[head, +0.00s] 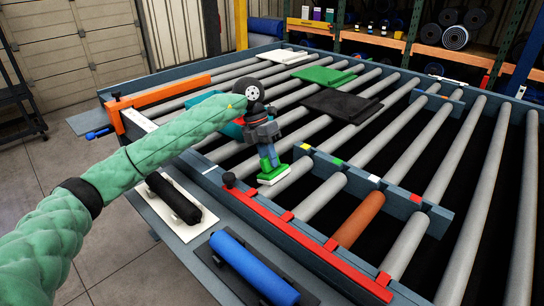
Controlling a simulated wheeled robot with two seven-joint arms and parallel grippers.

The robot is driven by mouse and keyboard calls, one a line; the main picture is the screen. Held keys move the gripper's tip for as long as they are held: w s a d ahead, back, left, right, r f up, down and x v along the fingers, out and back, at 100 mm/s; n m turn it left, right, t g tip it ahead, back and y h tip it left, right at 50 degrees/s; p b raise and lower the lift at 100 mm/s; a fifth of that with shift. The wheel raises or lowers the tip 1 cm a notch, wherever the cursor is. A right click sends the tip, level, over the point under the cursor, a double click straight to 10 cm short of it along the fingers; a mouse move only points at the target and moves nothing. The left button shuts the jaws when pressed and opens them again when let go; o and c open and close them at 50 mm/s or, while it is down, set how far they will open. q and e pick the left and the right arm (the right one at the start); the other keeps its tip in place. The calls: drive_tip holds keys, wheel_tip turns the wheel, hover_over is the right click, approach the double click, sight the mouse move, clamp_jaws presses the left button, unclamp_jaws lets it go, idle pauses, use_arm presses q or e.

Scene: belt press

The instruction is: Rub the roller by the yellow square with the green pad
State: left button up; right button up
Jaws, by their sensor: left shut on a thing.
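My left gripper (267,148), at the end of the green-sleeved arm, is shut on the blue handle of the green pad (273,176). The yellow square (337,162) is on a blue-grey rail, to the right of the pad. My right gripper is out of view.
The rail also bears a white square (374,178) and a red square (416,198). An orange-brown roller (358,220) lies right of the yellow square's roller. A red strip (320,254) edges the frame.

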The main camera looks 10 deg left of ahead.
use_arm(q)
drive_tip(key=shift+s+a+b, duration=0.2)
drive_tip(key=shift+s+a, duration=0.3)
drive_tip(key=shift+s, duration=0.25)
drive_tip(key=shift+s+a+b, duration=0.2)
drive_tip(key=shift+s+a, duration=0.25)
drive_tip(key=shift+s, duration=0.25)
drive_tip(key=shift+r, duration=0.1)
drive_tip(key=p+v, duration=0.1)
drive_tip(key=v, duration=0.5)
drive_tip(key=shift+r, duration=0.15)
drive_tip(key=v, duration=0.2)
drive_tip(key=shift+a+r+p, duration=0.15)
drive_tip(key=shift+r+p, duration=0.15)
drive_tip(key=shift+p, duration=0.05)
idle(0.3)
